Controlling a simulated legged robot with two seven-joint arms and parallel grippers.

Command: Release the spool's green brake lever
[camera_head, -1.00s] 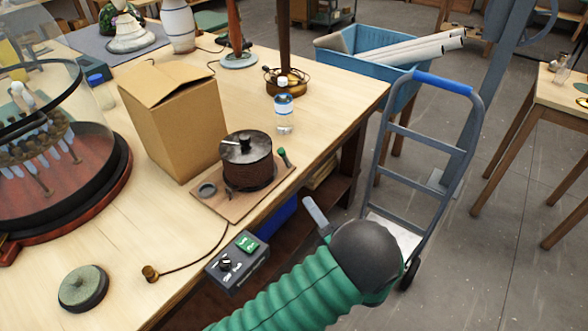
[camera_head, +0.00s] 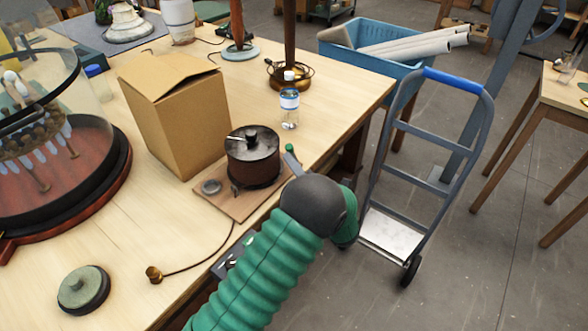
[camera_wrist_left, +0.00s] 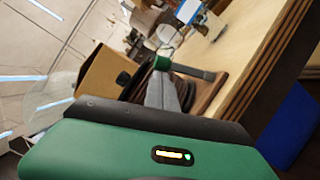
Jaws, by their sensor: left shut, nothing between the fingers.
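The spool (camera_head: 252,160) is a dark brown drum with a grey lid on a wooden base board (camera_head: 238,207) near the table edge. The brake lever's green knob (camera_head: 290,148) stands at its right side. In the left wrist view, the green knob (camera_wrist_left: 160,62) and a dark bar (camera_wrist_left: 200,73) lie just beyond my fingertips. My left gripper (camera_head: 291,162) is shut and empty, its grey fingertips right by the knob; I cannot tell whether they touch. The fingers (camera_wrist_left: 163,92) show together in the wrist view. My right gripper is not in view.
A cardboard box (camera_head: 177,115) stands left behind the spool, a bottle (camera_head: 289,108) behind it. A switch box (camera_head: 228,260) at the table edge is partly hidden by my arm. A hand truck (camera_head: 425,165) stands right of the table.

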